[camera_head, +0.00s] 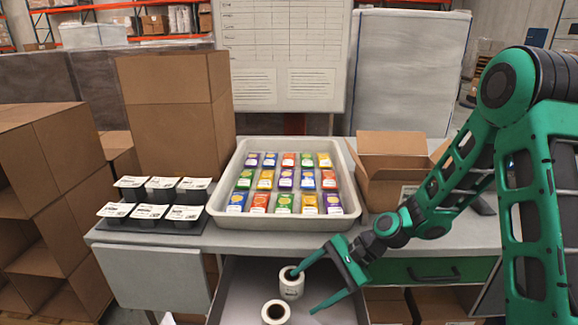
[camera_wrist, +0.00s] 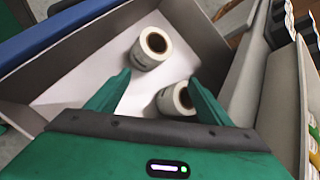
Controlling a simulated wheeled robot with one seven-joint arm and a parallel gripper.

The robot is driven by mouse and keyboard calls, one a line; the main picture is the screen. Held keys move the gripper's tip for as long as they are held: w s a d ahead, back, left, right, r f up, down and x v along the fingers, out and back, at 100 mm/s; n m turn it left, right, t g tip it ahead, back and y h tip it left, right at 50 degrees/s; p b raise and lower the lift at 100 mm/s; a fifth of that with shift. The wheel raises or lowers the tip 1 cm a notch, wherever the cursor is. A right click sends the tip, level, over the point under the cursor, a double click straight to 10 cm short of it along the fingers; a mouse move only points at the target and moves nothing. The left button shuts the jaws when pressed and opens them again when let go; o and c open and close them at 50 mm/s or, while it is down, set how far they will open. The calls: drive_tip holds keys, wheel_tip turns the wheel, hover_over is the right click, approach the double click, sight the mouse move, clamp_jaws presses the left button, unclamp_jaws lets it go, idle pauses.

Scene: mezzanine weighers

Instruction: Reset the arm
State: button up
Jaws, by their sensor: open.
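My gripper (camera_head: 318,290) is open, with its green fingers apart and pointing down into an open drawer (camera_head: 236,276) below the table. In the wrist view my gripper (camera_wrist: 155,88) has nothing between its fingertips. Two white label rolls lie in the drawer. One roll (camera_head: 291,284) is close by the upper finger; in the head view I cannot tell whether they touch. The other roll (camera_head: 275,312) is nearer the front. In the wrist view one roll (camera_wrist: 150,50) shows beyond the fingers, and the other (camera_wrist: 174,100) is beside the right finger and partly hidden.
A grey tray (camera_head: 228,194) with several rows of colourful packets stands on the table (camera_head: 330,240). Several black labelled containers (camera_head: 150,214) sit left of it. An open cardboard box (camera_head: 392,160) is right, close to my arm. A whiteboard (camera_head: 283,50) stands behind.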

drive_tip(key=w+d+r+n+t+h, duration=0.2)
drive_tip(key=w+d+r+n+h, duration=0.1)
drive_tip(key=d+r, duration=0.25)
drive_tip(key=s+d+r+n+h, duration=0.1)
drive_tip(key=s+d+r+h, duration=0.15)
drive_tip(key=d, duration=0.45)
drive_tip(key=s+d+r+h, duration=0.1)
drive_tip(key=s+d, duration=0.2)
drive_tip(key=d, duration=0.5)
drive_tip(key=s+d+r+h, duration=0.1)
drive_tip(key=s+d+r, duration=0.1)
drive_tip(key=s+d, duration=0.3)
drive_tip(key=s+d+r+h, duration=0.1)
drive_tip(key=s+d+r, duration=0.2)
drive_tip(key=s, duration=0.6)
drive_tip(key=s+d+r+g+h, duration=0.1)
drive_tip(key=s+d+r, duration=0.1)
drive_tip(key=s+d, duration=0.4)
drive_tip(key=shift+s+d+r, duration=0.35)
drive_tip(key=shift+s+d, duration=0.05)
drive_tip(key=shift+s, duration=0.35)
drive_tip(key=shift+w+f, duration=0.25)
drive_tip(key=shift+w, duration=0.4)
